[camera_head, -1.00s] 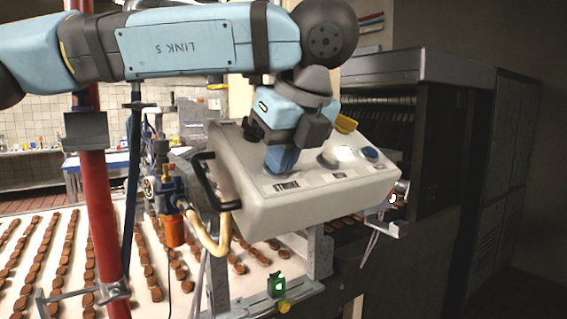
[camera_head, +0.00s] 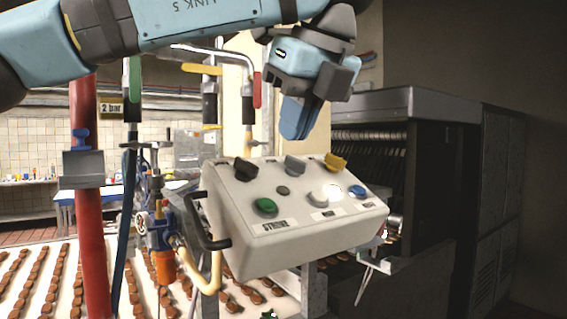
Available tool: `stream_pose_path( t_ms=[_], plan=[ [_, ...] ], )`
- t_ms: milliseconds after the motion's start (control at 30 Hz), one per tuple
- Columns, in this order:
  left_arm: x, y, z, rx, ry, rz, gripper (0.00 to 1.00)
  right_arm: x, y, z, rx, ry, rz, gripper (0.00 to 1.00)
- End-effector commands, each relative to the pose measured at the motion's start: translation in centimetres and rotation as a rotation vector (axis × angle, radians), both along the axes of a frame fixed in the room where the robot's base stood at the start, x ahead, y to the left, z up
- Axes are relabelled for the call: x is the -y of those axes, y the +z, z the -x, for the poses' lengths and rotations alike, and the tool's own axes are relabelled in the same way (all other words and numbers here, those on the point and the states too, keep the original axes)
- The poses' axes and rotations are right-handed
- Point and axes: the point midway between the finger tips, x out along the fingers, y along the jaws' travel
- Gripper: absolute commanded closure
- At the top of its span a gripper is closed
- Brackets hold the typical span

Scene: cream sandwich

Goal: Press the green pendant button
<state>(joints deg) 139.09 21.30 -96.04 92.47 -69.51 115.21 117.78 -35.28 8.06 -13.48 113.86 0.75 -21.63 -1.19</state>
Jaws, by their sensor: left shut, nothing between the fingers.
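The pendant is a pale grey sloped control box (camera_head: 300,232). Its green button (camera_head: 265,206) is round and uncovered, at the front left of the top face, above a label reading "STROKE". My left gripper (camera_head: 296,130) comes in from above on the blue arm. Its blue fingers are shut, empty and pointing down. In the picture the fingertips are above the box's back edge, up and to the right of the green button and apart from it. My right gripper is not in view.
The box also carries a bright white button (camera_head: 328,193), a blue button (camera_head: 357,192), a yellow knob (camera_head: 335,161) and grey knobs. A black handle (camera_head: 205,230) juts from its left side. A red post (camera_head: 90,200) stands left; a dark machine (camera_head: 440,180) stands right.

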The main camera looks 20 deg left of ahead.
Motion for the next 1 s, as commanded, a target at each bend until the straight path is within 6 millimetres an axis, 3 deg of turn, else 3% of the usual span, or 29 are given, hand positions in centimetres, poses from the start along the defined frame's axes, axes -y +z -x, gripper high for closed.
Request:
stream_pose_path(
  t_ms=[233, 1000],
  plan=[
    [0.8, 1.9, 0.6, 0.0, -0.001, 0.0, 1.0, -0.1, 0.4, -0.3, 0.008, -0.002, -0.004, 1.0],
    [0.9, 1.9, 0.7, 0.0, -0.001, 0.0, 1.0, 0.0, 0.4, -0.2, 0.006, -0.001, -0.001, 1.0]
  ],
)
